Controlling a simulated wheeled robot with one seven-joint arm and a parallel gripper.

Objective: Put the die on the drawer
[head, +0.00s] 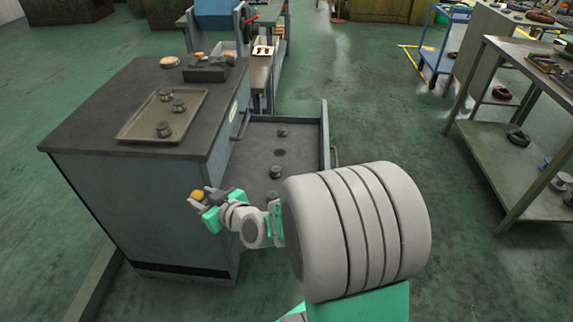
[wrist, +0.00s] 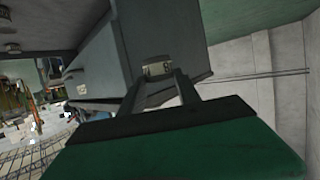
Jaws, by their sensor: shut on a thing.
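My gripper (head: 203,203) is shut on a small, rounded, yellow-orange die (head: 198,196) and holds it out in front of the dark cabinet's side. In the wrist view my gripper's two fingers (wrist: 159,76) reach up to a small pale yellowish thing (wrist: 157,67) between their tips, which looks like the same die. The drawer (head: 257,145) is pulled out to the right of the cabinet, up and right of my gripper in the head view. Several dark, spool-like parts stand on its floor. My arm hides its near part.
The cabinet (head: 95,110) carries a tan tray (head: 140,130) with dark parts, and a dark block (head: 205,72) at the back. A grey shelf table (head: 480,150) stands at the right. Green floor lies between it and the drawer.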

